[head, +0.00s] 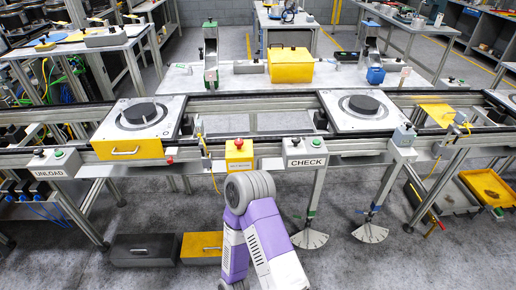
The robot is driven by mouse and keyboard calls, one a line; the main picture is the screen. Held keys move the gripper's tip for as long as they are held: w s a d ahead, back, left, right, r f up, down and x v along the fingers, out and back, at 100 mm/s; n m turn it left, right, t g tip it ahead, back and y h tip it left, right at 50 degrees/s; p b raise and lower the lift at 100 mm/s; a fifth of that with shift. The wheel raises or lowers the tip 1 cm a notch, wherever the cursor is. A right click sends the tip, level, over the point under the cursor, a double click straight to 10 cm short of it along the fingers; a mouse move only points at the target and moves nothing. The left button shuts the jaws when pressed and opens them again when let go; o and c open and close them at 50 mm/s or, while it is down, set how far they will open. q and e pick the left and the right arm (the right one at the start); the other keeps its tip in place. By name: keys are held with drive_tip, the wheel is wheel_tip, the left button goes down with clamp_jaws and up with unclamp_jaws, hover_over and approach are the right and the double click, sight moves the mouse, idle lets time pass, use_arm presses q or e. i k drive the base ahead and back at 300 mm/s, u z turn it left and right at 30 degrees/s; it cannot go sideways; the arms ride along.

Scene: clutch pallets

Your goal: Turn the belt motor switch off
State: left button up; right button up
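I cannot tell which control is the belt motor switch, as no label naming it can be read. On the near rail, a yellow box with a red button (239,155) is at the centre. A grey CHECK box (305,153) to its right has a black knob and a green button. A grey UNLOAD box (54,163) at the left also has a black and a green control. Part of my purple and grey arm (252,232) rises from the bottom centre, below the yellow box. No gripper fingers show, and I cannot tell which arm this is.
Two pallets with dark round discs, a left one (108,128) and a right one (343,124), sit on the conveyor. A yellow bin (290,66) stands on the table behind. Black and yellow boxes (201,247) lie on the floor under the line. Fan-shaped plates (310,239) hang low at right.

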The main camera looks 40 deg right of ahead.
sight(239, 143)
drive_tip(key=z, duration=1.3)
